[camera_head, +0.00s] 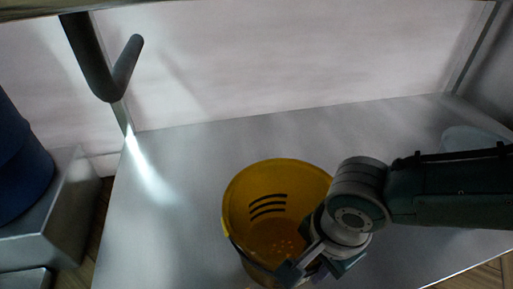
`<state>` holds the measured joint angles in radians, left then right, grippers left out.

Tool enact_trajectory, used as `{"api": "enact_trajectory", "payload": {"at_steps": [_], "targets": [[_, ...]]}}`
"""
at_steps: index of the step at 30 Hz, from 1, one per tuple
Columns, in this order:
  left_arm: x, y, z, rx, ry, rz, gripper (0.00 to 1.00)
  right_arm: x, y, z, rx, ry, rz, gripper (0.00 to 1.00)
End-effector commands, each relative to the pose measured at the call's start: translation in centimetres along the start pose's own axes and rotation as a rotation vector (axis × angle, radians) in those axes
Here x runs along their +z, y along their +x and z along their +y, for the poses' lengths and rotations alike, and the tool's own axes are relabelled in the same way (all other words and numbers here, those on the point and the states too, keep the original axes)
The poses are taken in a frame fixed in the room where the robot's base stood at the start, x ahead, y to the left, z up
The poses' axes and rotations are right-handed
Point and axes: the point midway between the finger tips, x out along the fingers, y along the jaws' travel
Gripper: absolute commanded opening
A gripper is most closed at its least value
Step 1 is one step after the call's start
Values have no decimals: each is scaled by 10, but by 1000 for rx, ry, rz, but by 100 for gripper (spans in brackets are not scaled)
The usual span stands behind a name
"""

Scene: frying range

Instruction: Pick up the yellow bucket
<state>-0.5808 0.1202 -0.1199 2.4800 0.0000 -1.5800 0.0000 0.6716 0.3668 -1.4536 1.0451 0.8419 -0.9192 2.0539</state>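The yellow bucket (249,204) stands upright on the grey metal table (180,190), in the lower middle of the head view. I look down into it and see dark slots in its inner wall and small holes in its bottom. My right gripper (310,272) reaches in from the right and sits over the bucket's near right rim, with a finger in front of the bucket's inside. The wrist hides that part of the rim, so I cannot see whether the fingers are closed on it. My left gripper is not in view.
A pale, see-through container (472,138) stands at the table's far right, behind my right arm. A dark hooked bar (105,70) hangs at the upper left. The table left of the bucket is clear.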

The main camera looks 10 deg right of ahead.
Motion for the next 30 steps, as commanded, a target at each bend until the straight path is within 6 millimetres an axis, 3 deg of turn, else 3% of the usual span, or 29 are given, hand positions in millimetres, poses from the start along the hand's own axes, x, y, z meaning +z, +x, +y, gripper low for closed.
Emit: {"api": "enact_trajectory", "payload": {"at_steps": [1, 6, 30], "targets": [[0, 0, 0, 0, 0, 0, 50, 0, 0, 0, 0, 0, 0, 20], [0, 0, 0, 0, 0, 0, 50, 0, 0, 0, 0, 0, 0, 0], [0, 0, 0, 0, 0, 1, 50, 0, 0, 1, 2, 0, 0, 0]]}}
